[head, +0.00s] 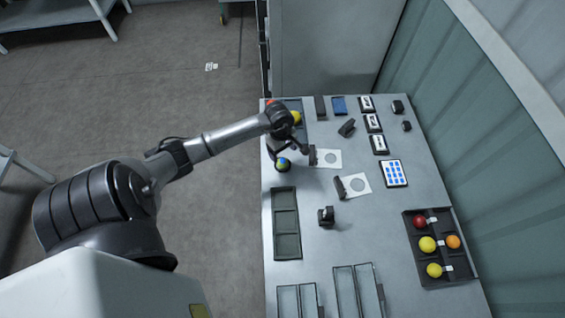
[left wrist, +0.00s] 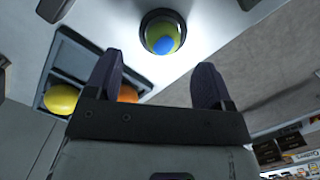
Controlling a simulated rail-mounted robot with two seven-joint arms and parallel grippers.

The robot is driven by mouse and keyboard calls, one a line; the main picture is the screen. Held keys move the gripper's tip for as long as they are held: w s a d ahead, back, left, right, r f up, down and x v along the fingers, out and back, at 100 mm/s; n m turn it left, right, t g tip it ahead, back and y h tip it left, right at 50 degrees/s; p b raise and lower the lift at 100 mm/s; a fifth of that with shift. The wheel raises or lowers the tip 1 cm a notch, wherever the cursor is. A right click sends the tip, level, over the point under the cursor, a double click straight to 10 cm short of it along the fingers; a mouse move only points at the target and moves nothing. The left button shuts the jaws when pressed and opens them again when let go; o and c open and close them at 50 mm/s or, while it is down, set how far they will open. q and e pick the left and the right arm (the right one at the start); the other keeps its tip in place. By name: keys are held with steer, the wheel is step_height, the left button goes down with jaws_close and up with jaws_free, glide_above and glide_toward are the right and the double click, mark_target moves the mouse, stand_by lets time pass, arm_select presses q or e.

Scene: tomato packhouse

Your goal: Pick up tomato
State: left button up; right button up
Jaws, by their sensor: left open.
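My left gripper (head: 290,150) is over the far left part of the table. In the left wrist view the gripper (left wrist: 157,72) is open, with nothing between its two dark fingers. Beyond the fingertips a yellow-green tomato with a blue patch (left wrist: 163,42) sits in a dark round holder; it also shows just below the gripper in the head view (head: 283,163). A yellow tomato (left wrist: 61,99) and an orange-red one (left wrist: 127,94), partly hidden by a finger, lie in a dark tray. In the head view the arm partly covers that tray. My right gripper does not show.
A dark tray (head: 420,270) at the right holds red, yellow and orange tomatoes. Empty trays (head: 286,222) line the left and front. White cards with circles (head: 328,158), numbered cards (head: 373,122), a blue-dotted panel (head: 393,173) and small dark blocks (head: 326,215) stand about.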

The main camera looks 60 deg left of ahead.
mark_target(282, 160)
arm_select(q)
steer(key=shift+s+d+f, duration=0.15)
steer(key=shift+f, duration=1.05)
steer(key=shift+s+d+f, duration=0.1)
steer(key=shift+f, duration=1.55)
steer(key=c, duration=0.8)
steer(key=shift+r, duration=0.15)
